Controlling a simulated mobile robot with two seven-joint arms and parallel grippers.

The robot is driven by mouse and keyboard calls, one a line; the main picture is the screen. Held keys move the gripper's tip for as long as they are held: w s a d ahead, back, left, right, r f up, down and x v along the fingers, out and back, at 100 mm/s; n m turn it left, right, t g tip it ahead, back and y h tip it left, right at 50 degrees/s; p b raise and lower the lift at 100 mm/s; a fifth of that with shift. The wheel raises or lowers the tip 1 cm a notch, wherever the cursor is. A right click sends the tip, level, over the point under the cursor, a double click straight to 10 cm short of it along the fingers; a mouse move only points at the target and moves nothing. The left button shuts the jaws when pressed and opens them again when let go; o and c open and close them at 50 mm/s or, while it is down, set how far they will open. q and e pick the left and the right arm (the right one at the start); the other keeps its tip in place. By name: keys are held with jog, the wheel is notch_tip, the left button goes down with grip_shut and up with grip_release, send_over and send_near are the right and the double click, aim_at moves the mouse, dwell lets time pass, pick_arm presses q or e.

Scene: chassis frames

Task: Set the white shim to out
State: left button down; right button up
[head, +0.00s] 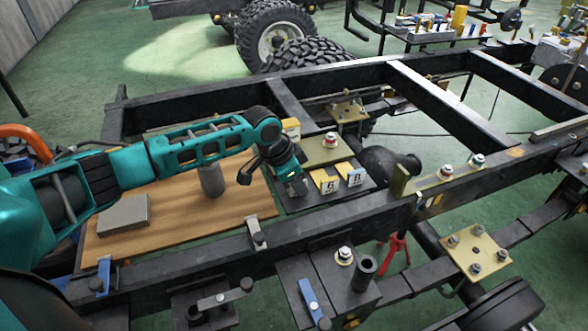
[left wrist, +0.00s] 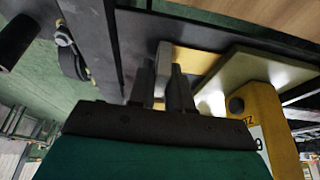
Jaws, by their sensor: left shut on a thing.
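My left gripper (head: 292,184) reaches down over the dark plate (head: 300,203) beside the yellow-green pad (head: 322,152) inside the chassis frame. In the left wrist view, my left gripper (left wrist: 162,88) is shut on a small pale grey-white piece, which looks like the white shim (left wrist: 161,72). Its far end lies close to the dark metal and a yellow strip (left wrist: 195,60); I cannot tell whether it touches them. In the head view the fingers mostly hide the shim. My right gripper is not in view.
A wooden board (head: 165,225) carries a grey block (head: 123,214) and a grey cylinder (head: 211,180). The dark frame rail (head: 190,262) runs in front.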

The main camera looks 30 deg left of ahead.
pick_arm(q)
jog(key=shift+s+d+r+p, duration=0.1)
jog(key=shift+s+d+p, duration=0.45)
jog(key=shift+s+d, duration=0.2)
jog(key=shift+s+d+f, duration=0.15)
jog(key=shift+d+f, duration=0.1)
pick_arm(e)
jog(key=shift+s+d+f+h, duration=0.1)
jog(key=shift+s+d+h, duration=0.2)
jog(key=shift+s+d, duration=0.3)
pick_arm(q)
jog(key=c, duration=1.2)
grip_release()
jog(key=shift+o, duration=0.3)
jog(key=shift+r, duration=0.1)
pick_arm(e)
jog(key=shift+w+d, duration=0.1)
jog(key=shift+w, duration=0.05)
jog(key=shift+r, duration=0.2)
pick_arm(q)
jog(key=shift+a+r, duration=0.15)
jog(key=shift+r, duration=0.1)
jog(key=p+v, duration=0.2)
jog(key=v, duration=1)
jog(key=shift+p, duration=0.3)
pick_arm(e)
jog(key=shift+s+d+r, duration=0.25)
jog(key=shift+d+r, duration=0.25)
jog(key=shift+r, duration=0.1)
